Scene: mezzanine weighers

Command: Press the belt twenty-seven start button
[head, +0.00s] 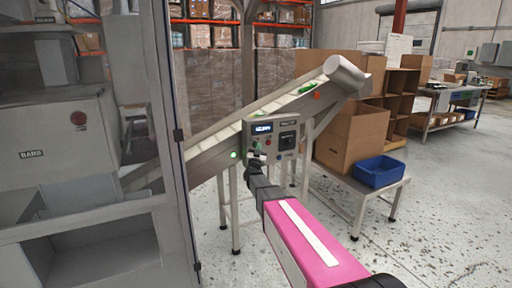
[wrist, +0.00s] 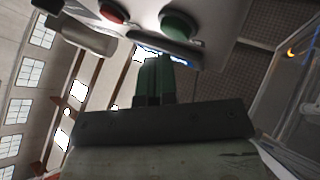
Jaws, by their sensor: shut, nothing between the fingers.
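A grey control panel (head: 272,138) is mounted on the side of an inclined conveyor belt (head: 285,100) in the head view. It has a lit display (head: 262,127) and a black switch (head: 288,139); its labels are too small to read. In the wrist view a round green button (wrist: 180,24) and a red button (wrist: 110,11) stick out from the panel's face. My gripper (head: 254,162) is at the panel's lower left. In the wrist view its fingers (wrist: 156,60) are shut and empty, close to the green button and slightly left of it. I cannot tell whether they touch it.
A glazed machine enclosure (head: 90,140) stands close on the left. A low table with a blue bin (head: 379,171) and a cardboard box (head: 347,135) stands right of the conveyor. The speckled floor (head: 440,220) at the right front is clear.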

